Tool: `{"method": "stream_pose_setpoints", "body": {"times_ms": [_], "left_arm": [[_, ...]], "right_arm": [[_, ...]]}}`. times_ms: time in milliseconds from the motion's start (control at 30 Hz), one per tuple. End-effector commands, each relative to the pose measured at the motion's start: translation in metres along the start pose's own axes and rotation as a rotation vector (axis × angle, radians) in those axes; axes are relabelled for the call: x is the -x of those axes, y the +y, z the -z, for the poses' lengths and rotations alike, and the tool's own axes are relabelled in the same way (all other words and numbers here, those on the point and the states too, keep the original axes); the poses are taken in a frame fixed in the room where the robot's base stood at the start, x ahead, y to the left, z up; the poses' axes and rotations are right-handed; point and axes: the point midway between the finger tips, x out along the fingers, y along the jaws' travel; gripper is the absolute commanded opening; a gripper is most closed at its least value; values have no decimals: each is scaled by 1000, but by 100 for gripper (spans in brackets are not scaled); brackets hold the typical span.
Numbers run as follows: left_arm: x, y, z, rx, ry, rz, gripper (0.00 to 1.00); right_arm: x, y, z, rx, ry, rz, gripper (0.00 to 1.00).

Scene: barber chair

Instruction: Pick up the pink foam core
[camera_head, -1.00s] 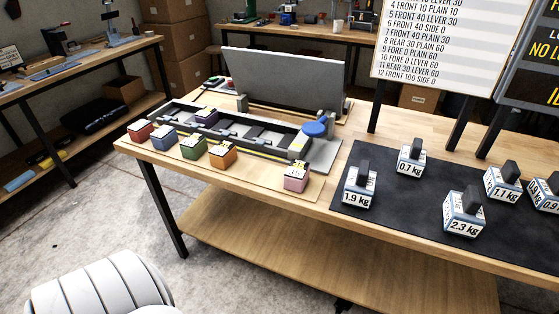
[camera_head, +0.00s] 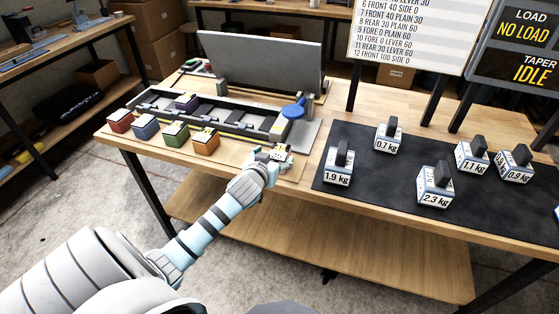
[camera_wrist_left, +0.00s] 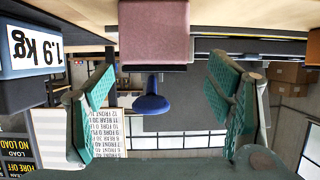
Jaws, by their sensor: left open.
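The pink foam core (camera_head: 285,150) sits near the front edge of the workbench, right of the other coloured blocks. In the head view my left gripper (camera_head: 266,158) is right at it and hides most of it. In the left wrist view the pink core (camera_wrist_left: 153,32) fills the top middle. There my left gripper (camera_wrist_left: 158,72) is open and empty, its green-padded fingers to either side below the core. Neither finger is seen closed on it. My right gripper is not in view.
Red (camera_head: 120,121), blue (camera_head: 145,127), green (camera_head: 176,134) and orange (camera_head: 205,142) blocks stand left along the bench edge. A long dark fixture (camera_head: 210,118) with a blue knob (camera_head: 292,110) lies behind. Several labelled weights stand on a black mat (camera_head: 385,175) at right.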

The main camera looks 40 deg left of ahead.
Motion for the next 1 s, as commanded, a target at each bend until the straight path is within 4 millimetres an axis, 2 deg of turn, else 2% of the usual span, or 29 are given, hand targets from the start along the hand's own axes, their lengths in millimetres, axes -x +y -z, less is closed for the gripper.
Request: {"method": "stream_pose_setpoints", "body": {"times_ms": [200, 300, 467, 800, 1000], "left_arm": [[-41, 5, -1, 1, 0, -1, 73], [-48, 5, 0, 0, 0, -2, 73], [-47, 5, 1, -1, 0, -2, 73], [-47, 5, 1, -1, 0, -2, 20], [-47, 5, 1, -1, 0, -2, 20]], "right_arm": [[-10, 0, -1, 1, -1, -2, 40], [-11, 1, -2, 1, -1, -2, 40], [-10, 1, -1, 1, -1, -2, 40], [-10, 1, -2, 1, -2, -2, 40], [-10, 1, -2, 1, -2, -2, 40]]}}
